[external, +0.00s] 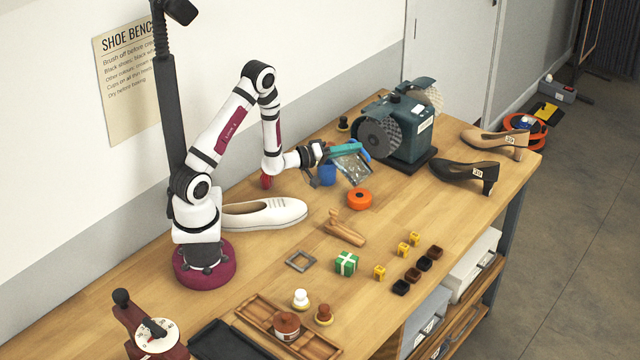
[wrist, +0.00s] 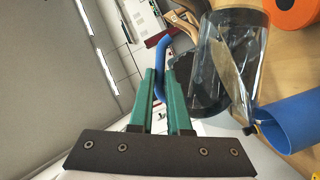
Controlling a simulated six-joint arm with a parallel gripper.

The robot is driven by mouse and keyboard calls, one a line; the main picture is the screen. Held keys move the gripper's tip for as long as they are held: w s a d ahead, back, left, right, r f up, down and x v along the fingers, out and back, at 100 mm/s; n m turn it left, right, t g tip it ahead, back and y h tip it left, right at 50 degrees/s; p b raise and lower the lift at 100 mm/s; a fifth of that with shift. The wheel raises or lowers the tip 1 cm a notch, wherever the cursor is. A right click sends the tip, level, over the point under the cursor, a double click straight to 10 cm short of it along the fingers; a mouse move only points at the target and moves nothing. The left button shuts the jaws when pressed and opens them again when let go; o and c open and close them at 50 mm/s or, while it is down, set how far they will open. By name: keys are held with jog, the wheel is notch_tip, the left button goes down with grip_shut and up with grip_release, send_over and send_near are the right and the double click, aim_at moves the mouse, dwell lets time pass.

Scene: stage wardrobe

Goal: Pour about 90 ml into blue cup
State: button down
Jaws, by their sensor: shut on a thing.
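My gripper (external: 345,148) has green fingers and is shut on the blue handle (wrist: 161,62) of a clear jug. The clear jug (external: 352,168) is held tilted above the bench, and it also shows in the wrist view (wrist: 240,38). The blue cup (external: 327,174) stands on the bench just below and left of the jug, partly hidden by my gripper. In the wrist view the blue cup (wrist: 300,122) is at the right, close to the jug's edge. I cannot tell how much liquid is in the jug or the cup.
An orange roll (external: 359,199) lies right of the cup. A green bench grinder (external: 405,128) stands behind. A white shoe (external: 264,213) lies to the left, a wooden piece (external: 346,232) in front.

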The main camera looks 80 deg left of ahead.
aim_at(367, 155)
jog(key=shift+s+a+r+n+t, duration=0.2)
jog(key=shift+a+r+n+t, duration=0.1)
jog(key=shift+r+n, duration=0.1)
dwell(0.8)
jog(key=w+d+m, duration=0.1)
jog(key=d+f+m+g, duration=0.1)
jog(key=m, duration=0.1)
jog(key=w+d+m+g, duration=0.1)
jog(key=shift+w+f, duration=0.25)
jog(key=shift+w, duration=0.1)
jog(key=shift+w+d+f+m+g, duration=0.35)
jog(key=shift+w+d+m+g, duration=0.15)
jog(key=shift+m, duration=0.1)
dwell(0.9)
jog(key=w+d+f+m+g+y, duration=0.1)
jog(key=w+d+f+m+g, duration=0.1)
jog(key=w+d+f+m, duration=0.2)
jog(key=shift+d+g+y, duration=0.25)
jog(key=shift+g+y, duration=0.15)
dwell(1.7)
